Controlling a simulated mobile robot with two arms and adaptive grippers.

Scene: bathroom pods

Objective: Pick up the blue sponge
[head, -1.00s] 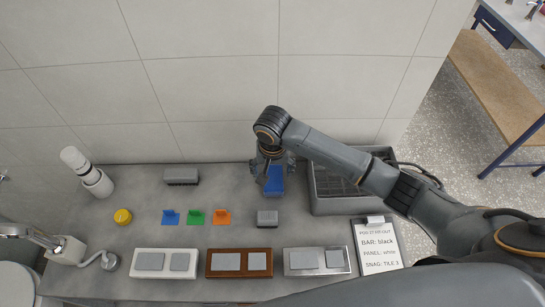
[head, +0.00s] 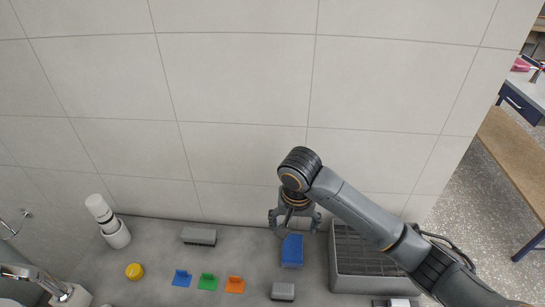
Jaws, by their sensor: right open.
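The blue sponge (head: 292,251) lies on the grey counter, left of the grey crate. My right gripper (head: 296,224) points down just above and behind the sponge in the picture. Its fingers are spread with nothing between them, and the sponge's front part shows clear of them. I cannot tell the exact height of the fingertips above the sponge. My left gripper is not in view.
The ribbed grey crate (head: 346,284) stands close on the right. Blue (head: 181,279), green (head: 207,282) and orange (head: 235,285) clips, a yellow knob (head: 134,271), a white bottle (head: 109,223) and grey blocks (head: 198,237) (head: 283,292) stand around. The tiled wall is behind.

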